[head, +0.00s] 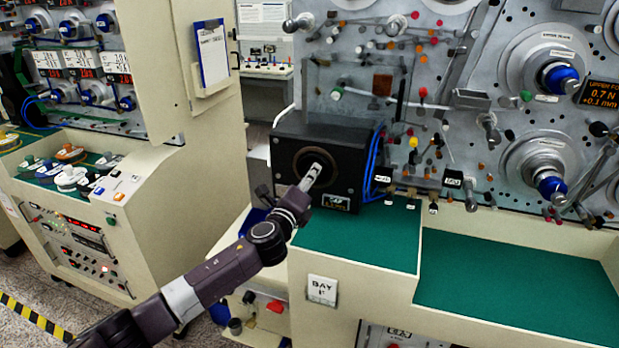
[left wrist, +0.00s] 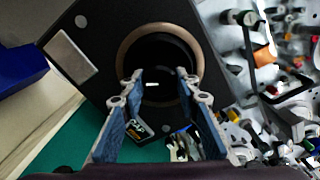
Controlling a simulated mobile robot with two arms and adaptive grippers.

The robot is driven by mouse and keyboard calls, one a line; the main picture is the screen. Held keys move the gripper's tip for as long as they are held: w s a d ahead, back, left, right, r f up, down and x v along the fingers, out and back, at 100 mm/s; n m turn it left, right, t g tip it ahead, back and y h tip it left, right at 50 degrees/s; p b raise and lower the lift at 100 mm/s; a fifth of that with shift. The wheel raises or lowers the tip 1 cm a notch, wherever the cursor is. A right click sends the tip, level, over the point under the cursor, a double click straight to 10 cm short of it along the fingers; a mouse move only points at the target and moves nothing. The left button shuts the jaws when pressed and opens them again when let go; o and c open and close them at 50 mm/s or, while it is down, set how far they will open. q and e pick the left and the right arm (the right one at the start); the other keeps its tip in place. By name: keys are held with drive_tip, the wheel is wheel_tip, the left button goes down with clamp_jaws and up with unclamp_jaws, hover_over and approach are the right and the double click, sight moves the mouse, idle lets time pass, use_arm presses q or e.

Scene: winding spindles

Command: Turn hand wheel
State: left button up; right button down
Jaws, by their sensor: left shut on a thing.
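The hand wheel (left wrist: 160,28) is a dark round part with a brown rim on the face of a black box (left wrist: 90,95) in the left wrist view. In the head view the wheel (head: 297,162) faces me on the black box (head: 345,150), partly hidden by my left gripper (head: 311,177). My left gripper (left wrist: 158,84) reaches to the wheel from the front, its two fingers apart and their tips over the wheel's lower part. It is shut on the wheel; the exact contact is hard to see. My right gripper is in neither view.
Blue cables (head: 373,160) run down the box's right side. The green worktop (head: 345,240) in front of the box is mostly clear. A panel with spools and levers (head: 545,60) stands at right. A cream cabinet (head: 200,130) with a clipboard (head: 211,52) stands at left.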

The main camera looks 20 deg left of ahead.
use_arm(q)
drive_tip(key=shift+f, duration=0.1)
drive_tip(key=o, duration=1.2)
drive_tip(key=shift+c, duration=0.2)
drive_tip(key=shift+s, duration=0.1)
drive_tip(key=s, duration=1.2)
drive_tip(key=shift+a, duration=0.2)
drive_tip(key=shift+w, duration=0.1)
